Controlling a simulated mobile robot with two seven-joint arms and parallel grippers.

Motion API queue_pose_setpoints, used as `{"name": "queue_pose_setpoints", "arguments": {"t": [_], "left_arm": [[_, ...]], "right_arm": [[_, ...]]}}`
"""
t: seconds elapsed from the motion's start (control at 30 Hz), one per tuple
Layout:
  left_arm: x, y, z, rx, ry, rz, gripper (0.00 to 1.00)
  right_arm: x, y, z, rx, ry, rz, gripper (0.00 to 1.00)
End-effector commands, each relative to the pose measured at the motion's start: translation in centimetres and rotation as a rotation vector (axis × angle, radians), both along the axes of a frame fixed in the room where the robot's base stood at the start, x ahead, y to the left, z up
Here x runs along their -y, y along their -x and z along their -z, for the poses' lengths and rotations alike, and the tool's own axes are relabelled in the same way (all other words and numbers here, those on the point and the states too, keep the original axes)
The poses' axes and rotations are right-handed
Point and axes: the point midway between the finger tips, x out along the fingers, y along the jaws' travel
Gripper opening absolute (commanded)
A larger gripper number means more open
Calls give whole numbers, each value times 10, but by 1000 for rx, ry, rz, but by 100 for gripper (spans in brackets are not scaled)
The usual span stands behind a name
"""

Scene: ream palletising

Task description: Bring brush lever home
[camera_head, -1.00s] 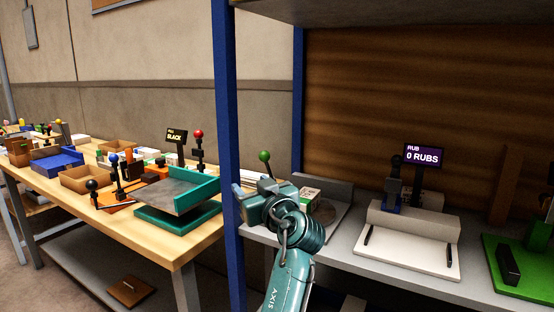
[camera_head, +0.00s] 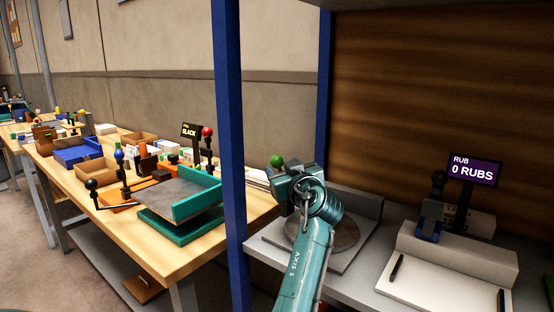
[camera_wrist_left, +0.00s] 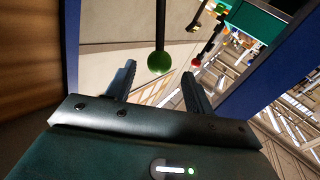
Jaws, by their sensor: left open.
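A lever with a green ball knob (camera_head: 277,160) stands on the grey shelf just inside the blue post. I take it for the brush lever, though no label on it can be read. Its rod is mostly hidden behind my left gripper (camera_head: 284,178), which is right at the knob in the head view. In the left wrist view the green knob (camera_wrist_left: 160,62) on its dark rod (camera_wrist_left: 160,25) lies between and just beyond the open fingertips (camera_wrist_left: 158,78). The jaws look empty, with no clear contact. My right gripper is out of view.
A round grey disc (camera_head: 328,235) on a plate lies beneath my left arm. The display (camera_head: 472,169) reads "RUB 0 RUBS". A blue post (camera_head: 229,125) separates the shelf from the wooden table, where a red-knobbed lever (camera_head: 207,132) and a teal tray (camera_head: 197,196) stand.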

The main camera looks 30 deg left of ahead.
Motion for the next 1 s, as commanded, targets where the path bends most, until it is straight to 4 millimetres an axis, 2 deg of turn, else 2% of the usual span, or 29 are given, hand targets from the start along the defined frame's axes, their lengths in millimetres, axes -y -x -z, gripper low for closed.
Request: {"name": "queue_pose_setpoints", "arguments": {"t": [0.1, 0.3, 0.67, 1.0], "left_arm": [[-19, -14, -2, 0, -1, -1, 53], [-37, -29, -1, -1, -2, 0, 53], [-42, -33, 0, 0, 0, 1, 53], [-41, -33, 0, 0, 0, 1, 28]], "right_arm": [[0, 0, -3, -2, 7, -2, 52], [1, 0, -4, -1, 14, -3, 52], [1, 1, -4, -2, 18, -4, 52], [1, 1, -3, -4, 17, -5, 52]]}}
